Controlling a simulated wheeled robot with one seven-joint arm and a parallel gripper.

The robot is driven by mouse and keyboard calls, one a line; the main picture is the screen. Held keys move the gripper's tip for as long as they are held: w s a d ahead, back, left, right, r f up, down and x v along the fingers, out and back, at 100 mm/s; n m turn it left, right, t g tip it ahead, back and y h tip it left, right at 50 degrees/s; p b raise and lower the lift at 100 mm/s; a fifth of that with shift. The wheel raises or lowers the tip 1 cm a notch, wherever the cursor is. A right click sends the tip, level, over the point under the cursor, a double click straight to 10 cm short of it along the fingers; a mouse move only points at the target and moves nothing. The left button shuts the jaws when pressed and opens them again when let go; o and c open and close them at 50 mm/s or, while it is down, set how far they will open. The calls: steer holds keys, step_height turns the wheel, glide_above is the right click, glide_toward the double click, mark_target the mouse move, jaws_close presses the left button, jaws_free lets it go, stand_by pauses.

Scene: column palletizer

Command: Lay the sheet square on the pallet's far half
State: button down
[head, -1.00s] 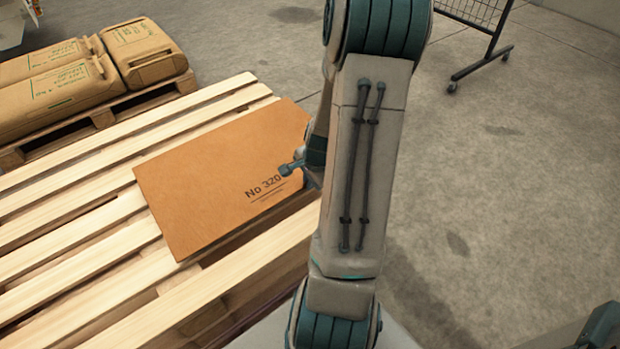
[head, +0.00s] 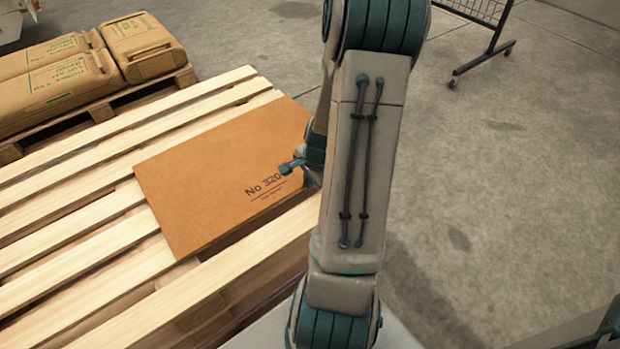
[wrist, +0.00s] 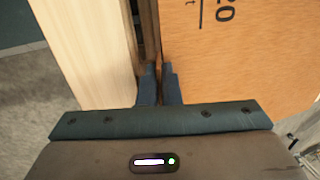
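The sheet (head: 205,180) is a brown board marked "No 320". In the head view it is over the right part of the pallet (head: 75,230), its long edges roughly parallel to the slats. I cannot tell whether it touches the slats or hovers just above them. My gripper is mostly hidden behind my arm in the head view, at the sheet's right side. In the wrist view, my gripper's fingers (wrist: 160,86) are close together at the edge of the sheet (wrist: 235,55), and appear shut on it. A pale slat of the pallet (wrist: 85,50) runs beside the fingers.
A second pallet (head: 100,112) with several brown sacks (head: 140,48) stands at the far left, close to the slatted pallet. A wheeled wire rack (head: 492,42) stands at the back right. The concrete floor (head: 520,180) on the right is clear.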

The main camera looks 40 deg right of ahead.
steer(key=shift+f+b, duration=0.45)
steer(key=shift+f, duration=0.05)
steer(key=c, duration=1.5)
jaws_free()
steer(key=shift+c, duration=0.2)
steer(key=shift+r, duration=0.15)
steer(key=p+v, duration=0.5)
steer(key=v, duration=0.8)
steer(key=shift+r, duration=0.3)
steer(key=shift+s, duration=0.15)
